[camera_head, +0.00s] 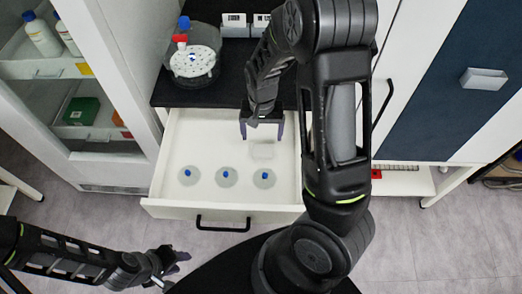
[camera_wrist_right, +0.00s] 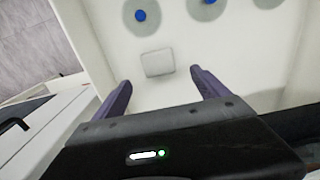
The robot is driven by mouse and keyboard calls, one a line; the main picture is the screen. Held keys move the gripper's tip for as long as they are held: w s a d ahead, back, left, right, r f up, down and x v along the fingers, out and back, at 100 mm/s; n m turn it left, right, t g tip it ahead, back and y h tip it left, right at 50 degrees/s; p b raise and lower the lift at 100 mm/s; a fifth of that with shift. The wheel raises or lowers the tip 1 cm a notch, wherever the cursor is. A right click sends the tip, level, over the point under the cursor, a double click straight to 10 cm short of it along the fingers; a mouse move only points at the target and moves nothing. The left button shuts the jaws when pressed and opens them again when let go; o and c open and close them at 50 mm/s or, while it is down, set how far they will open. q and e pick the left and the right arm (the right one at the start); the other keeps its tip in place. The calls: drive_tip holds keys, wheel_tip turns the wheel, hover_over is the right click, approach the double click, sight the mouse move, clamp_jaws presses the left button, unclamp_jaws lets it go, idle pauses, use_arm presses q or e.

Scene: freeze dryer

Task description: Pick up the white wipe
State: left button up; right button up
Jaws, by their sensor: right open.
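The white wipe (camera_head: 263,151) is a small pale square lying flat on the floor of the open white drawer (camera_head: 160,155), near its back right. In the right wrist view the wipe (camera_wrist_right: 158,63) lies ahead of and between the two fingers, apart from them. My right gripper (camera_head: 262,130) is open and empty above the drawer, just behind the wipe. Its purple fingers (camera_wrist_right: 158,85) stand wide apart in the wrist view. My left gripper (camera_head: 172,262) is low at the left, outside the drawer front and away from the wipe; its finger opening is unclear.
Several clear round lids with blue knobs (camera_head: 226,176) lie in the drawer's front half. A glass vessel with red and blue caps (camera_head: 193,58) and white boxes (camera_head: 235,25) stand on the black counter behind. A glass-door cabinet (camera_head: 75,80) stands left. The drawer handle (camera_head: 222,228) faces me.

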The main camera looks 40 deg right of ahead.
sight(263, 148)
drive_tip(key=shift+f, duration=1.3)
wheel_tip(263, 148, down, 5)
drive_tip(key=shift+s+d+f+p, duration=0.1)
drive_tip(key=shift+f+p, duration=0.05)
drive_tip(key=shift+p, duration=0.15)
drive_tip(key=shift+c, duration=0.3)
drive_tip(key=c, duration=1.4)
